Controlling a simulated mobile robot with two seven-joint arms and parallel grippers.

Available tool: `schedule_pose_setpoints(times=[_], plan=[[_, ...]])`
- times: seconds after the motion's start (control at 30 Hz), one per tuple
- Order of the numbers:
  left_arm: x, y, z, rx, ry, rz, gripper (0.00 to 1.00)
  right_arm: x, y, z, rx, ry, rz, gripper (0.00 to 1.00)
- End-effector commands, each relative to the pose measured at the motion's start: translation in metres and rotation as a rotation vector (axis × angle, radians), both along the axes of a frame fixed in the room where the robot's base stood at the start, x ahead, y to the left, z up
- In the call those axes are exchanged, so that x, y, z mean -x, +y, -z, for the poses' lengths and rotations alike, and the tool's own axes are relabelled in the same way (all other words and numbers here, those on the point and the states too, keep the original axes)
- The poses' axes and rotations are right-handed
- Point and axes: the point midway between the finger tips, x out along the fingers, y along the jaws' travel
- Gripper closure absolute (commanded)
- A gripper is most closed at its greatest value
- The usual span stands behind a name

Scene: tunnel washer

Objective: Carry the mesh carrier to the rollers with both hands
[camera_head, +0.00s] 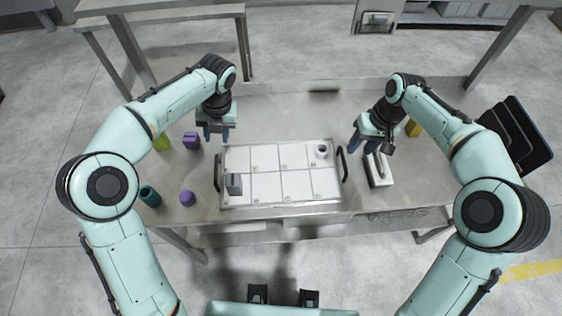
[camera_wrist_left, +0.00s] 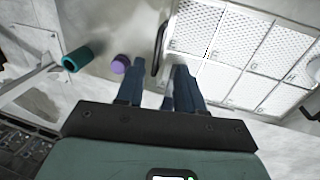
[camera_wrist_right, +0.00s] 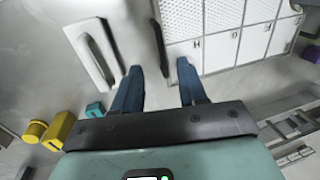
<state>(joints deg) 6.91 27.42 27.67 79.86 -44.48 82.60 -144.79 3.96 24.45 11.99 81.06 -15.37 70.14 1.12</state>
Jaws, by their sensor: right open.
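The mesh carrier (camera_head: 268,188) is a flat, pale tray split into several compartments, lying on the steel table. It has a black left handle (camera_head: 217,172) and a black right handle (camera_head: 344,163). A grey block stands in its front left part (camera_head: 234,184), and a small white round piece with a dark top in its back right part (camera_head: 322,151). My left gripper (camera_head: 217,136) is open and empty, above the table near the carrier's back left corner. My right gripper (camera_head: 366,146) is open and empty, right of the right handle. I cannot make out the rollers.
A teal cylinder (camera_head: 150,197), purple pieces (camera_head: 187,198) (camera_head: 191,140) and a yellow-green piece (camera_head: 161,142) stand at left. Yellow pieces (camera_wrist_right: 58,130) stand at right. Dark panels (camera_head: 515,135) stand at the table's right end.

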Motion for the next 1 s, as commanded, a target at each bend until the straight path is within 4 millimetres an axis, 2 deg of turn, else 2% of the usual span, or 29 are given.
schedule_pose_setpoints(times=[0.23,0.37,0.8,1.0], plan=[[0.000,0.001,0.002,0.000,0.001,-0.001,0.63,0.000,0.000,0.002,0.000,0.001,0.000,0.58],[0.001,0.003,0.014,-0.001,0.003,-0.002,0.63,0.001,0.003,0.014,0.001,0.004,-0.001,0.58],[0.003,0.019,0.095,0.001,0.004,-0.001,0.63,0.004,0.019,0.095,0.000,0.005,0.000,0.58],[0.004,0.024,0.121,0.000,0.003,-0.002,0.63,0.004,0.024,0.121,0.000,0.002,0.000,0.58]])
